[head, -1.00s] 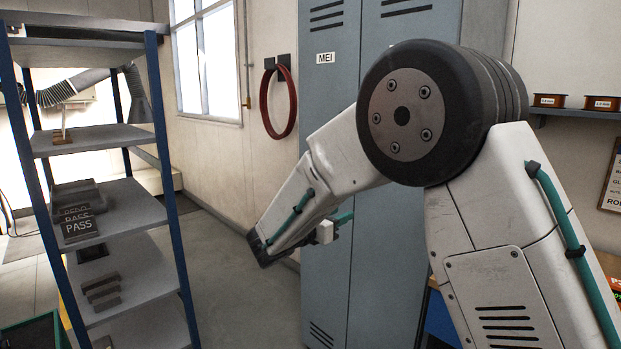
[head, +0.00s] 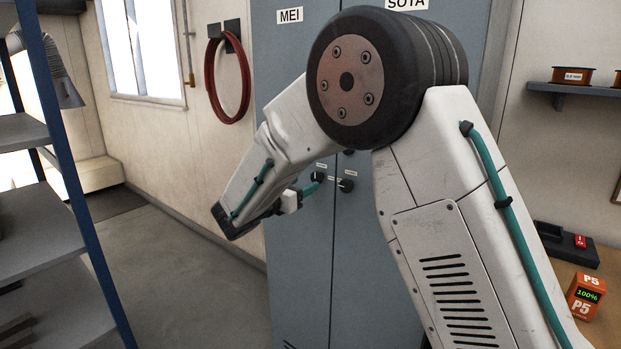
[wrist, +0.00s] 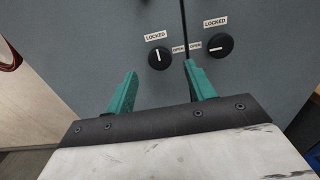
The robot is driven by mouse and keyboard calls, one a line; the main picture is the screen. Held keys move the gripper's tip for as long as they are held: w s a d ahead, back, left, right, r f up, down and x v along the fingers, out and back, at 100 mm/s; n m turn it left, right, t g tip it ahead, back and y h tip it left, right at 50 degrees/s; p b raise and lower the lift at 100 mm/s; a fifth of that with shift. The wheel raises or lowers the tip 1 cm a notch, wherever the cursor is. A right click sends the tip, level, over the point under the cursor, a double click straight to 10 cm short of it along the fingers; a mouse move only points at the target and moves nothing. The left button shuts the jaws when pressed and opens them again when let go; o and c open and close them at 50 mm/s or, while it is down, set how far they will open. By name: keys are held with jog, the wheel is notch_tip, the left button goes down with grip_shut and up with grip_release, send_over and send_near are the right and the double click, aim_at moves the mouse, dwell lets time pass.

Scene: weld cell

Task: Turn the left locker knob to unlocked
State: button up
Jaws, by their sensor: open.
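The grey-blue locker (head: 300,240) stands ahead, with doors labelled MEI and SOTA. In the wrist view the left knob (wrist: 159,58) is black and round; its white mark is near upright, towards the LOCKED label above it. The OPEN label is to its right. The right knob (wrist: 218,47) has its white mark lying level, towards its OPEN label on the left. My gripper (wrist: 160,69) is open and empty, its teal fingers below and either side of the left knob in the picture. Contact cannot be told. In the head view my gripper (head: 310,188) shows beside the knobs, partly hidden by my arm.
A shelf rack (head: 45,240) with blue posts stands at the left. A red hose (head: 211,80) hangs on the wall. A bench with an orange P5 box (head: 585,297) is at the right. Floor between rack and locker is clear.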

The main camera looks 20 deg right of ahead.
aim_at(315, 177)
jog(key=shift+x, duration=2.5)
jog(key=c, duration=0.9)
jog(key=shift+c, duration=0.2)
